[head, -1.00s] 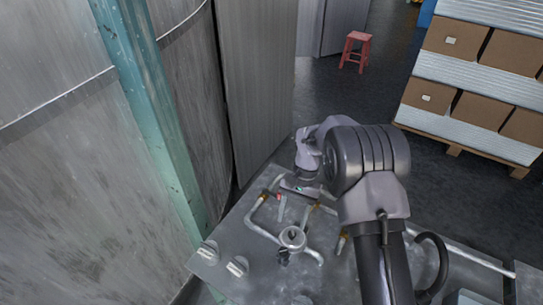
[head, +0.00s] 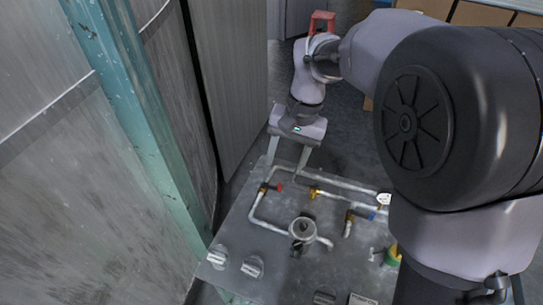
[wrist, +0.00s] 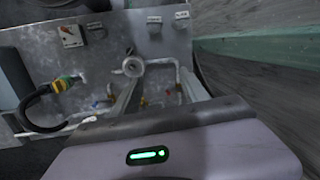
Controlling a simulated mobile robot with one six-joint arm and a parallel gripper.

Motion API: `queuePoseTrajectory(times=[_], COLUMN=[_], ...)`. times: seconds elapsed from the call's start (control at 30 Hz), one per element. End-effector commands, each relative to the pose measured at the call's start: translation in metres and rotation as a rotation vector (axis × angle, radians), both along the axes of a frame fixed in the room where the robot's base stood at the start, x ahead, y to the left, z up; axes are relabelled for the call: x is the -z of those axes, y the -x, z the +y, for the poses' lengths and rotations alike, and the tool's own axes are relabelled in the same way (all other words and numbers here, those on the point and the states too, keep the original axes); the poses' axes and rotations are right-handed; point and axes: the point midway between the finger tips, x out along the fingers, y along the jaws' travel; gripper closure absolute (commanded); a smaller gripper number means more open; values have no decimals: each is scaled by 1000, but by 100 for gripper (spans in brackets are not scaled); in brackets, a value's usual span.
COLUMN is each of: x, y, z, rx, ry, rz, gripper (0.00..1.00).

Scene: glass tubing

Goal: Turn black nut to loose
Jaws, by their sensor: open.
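A round grey fitting (head: 302,228) sits in the pipework on the metal panel, with a small dark part (head: 296,248) on its near side. This may be the black nut, but it is too small to tell. The fitting also shows in the wrist view (wrist: 133,66), just beyond the left finger. My gripper (head: 286,167) is open and empty, fingers pointing down above the panel's far edge, apart from the fitting. Its two fingers also show spread in the wrist view (wrist: 158,76).
Pipes with a red handle (head: 279,187), a blue handle (head: 371,216) and a brass piece (head: 314,192) lie near the gripper. Two grey knobs (head: 217,256) (head: 252,267) are at the near left. A teal post (head: 135,120) and metal walls stand left. A yellow connector (wrist: 63,83) has a black hose.

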Motion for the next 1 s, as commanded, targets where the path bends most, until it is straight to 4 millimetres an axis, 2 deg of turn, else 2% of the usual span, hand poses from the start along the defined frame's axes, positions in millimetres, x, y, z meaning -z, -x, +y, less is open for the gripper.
queuePoseTrajectory(times=[0.27, 0.3, 0.37, 0.5, 0.6, 0.77, 1.0], x=[-1, 4, 29, 121, 161, 191, 259], y=[1, 0, -7, -17, -15, -6, 21], z=[-1, -3, -13, -53, -71, -72, -62], rx=[1, 4, 16, 61, 77, 79, 79], ry=[0, 3, 16, 54, 65, 68, 68], rz=[-2, 8, 57, 240, 319, 339, 341], gripper=[49, 49, 49, 49, 49, 49, 49])
